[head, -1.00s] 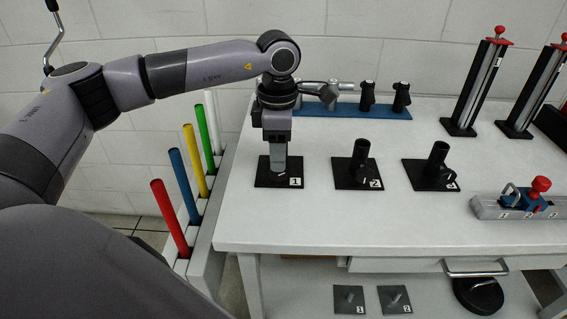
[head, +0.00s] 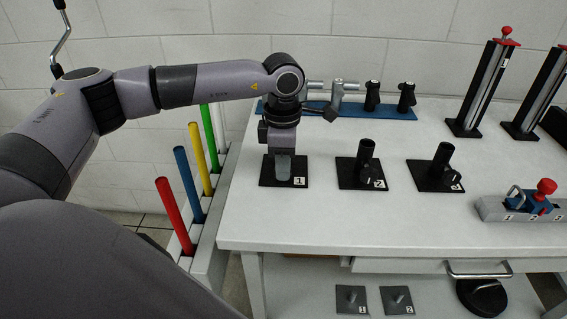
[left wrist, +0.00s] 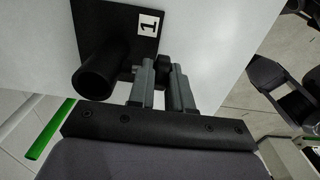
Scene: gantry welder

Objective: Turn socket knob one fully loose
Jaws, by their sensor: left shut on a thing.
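Socket one is a black upright tube on a black square base plate (head: 268,178) labelled 1, on the table's left part. My left gripper (head: 284,172) comes down over it and hides most of the tube in the head view. In the left wrist view the open-topped tube (left wrist: 97,76) stands left of the fingers. The dark round knob (left wrist: 164,66) on the tube's side sits between the two grey fingertips of my left gripper (left wrist: 163,72), which is shut on it. How loose the knob is cannot be seen. My right gripper is not in view.
Sockets two (head: 365,160) and three (head: 441,165) stand to the right. A blue rail (head: 385,111) with clamps lies behind. Coloured rods (head: 173,215) stand in a white rack left of the table. The table front (head: 350,225) is clear.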

